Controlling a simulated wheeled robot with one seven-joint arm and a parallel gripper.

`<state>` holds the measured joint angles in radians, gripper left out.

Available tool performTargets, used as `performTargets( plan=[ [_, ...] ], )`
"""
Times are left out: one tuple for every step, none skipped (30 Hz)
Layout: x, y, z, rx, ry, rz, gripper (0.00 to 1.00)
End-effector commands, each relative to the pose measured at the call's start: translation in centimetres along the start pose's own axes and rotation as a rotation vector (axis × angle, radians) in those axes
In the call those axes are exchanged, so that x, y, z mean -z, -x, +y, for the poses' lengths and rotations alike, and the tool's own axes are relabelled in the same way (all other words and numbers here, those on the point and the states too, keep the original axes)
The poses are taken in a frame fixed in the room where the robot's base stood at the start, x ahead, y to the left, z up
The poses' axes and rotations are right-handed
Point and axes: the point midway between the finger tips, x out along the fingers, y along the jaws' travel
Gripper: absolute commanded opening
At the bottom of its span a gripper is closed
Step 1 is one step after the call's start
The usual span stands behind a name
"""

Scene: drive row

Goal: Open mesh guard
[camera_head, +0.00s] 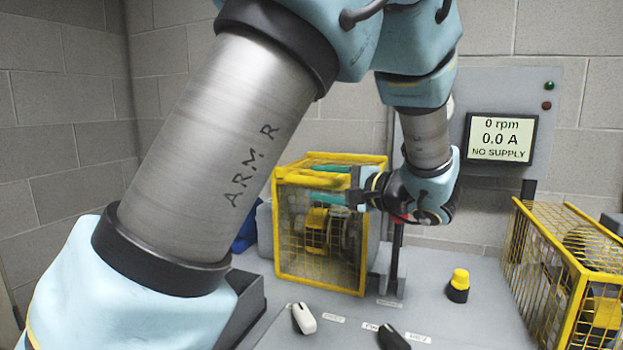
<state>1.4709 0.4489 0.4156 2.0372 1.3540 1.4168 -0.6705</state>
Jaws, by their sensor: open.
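A mesh guard (279,235) with a yellow frame stands on the grey bench in the middle of the view. Yellow and dark machine parts (317,228) show behind its mesh, and it appears to stand down over them. My gripper (318,182) is at the upper part of this guard, pointing left. Its two teal fingers are apart, one above the other, with part of the yellow frame near them. I cannot tell whether they touch it. A second yellow mesh guard (545,240) stands at the right edge, with machinery inside.
A panel (499,138) at the back reads 0 rpm, 0.0 A, NO SUPPLY. A yellow-topped black button (458,286) stands between the guards. A white lever (304,318) and a black lever (393,338) are in front. My arm hides much of the left.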

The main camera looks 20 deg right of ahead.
Motion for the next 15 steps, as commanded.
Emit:
performTargets(
  plan=[
    [-0.1, -0.9, -0.1, -0.001, -0.002, -0.002, 0.57],
    [-0.1, -1.3, -0.1, 0.0, -0.002, -0.002, 0.57],
    [-0.1, -1.8, -0.1, 0.0, -0.001, -0.002, 0.57],
    [-0.1, -2.1, -0.1, -0.001, -0.001, -0.002, 0.57],
    [-0.1, -2.4, -0.1, -0.001, -0.001, -0.002, 0.57],
    [-0.1, -2.7, -0.1, 0.0, -0.001, -0.002, 0.57],
    [0.0, -2.9, -0.1, 0.0, -0.001, -0.001, 0.57],
    [0.0, -3.0, 0.0, 0.0, -0.001, -0.001, 0.57],
    [0.0, -3.2, 0.0, 0.0, -0.001, 0.0, 0.57],
    [0.0, -3.2, 0.0, -0.001, -0.001, 0.001, 0.57],
    [0.0, -3.3, 0.0, -0.001, -0.001, 0.001, 0.57],
    [0.0, -3.3, 0.1, -0.001, -0.001, 0.001, 0.57],
    [0.0, -3.3, 0.1, -0.001, -0.001, 0.001, 0.57],
    [0.0, -3.3, 0.1, -0.001, -0.001, 0.001, 0.57],
    [0.0, -3.3, 0.1, -0.001, -0.001, 0.001, 0.57]
  ],
)
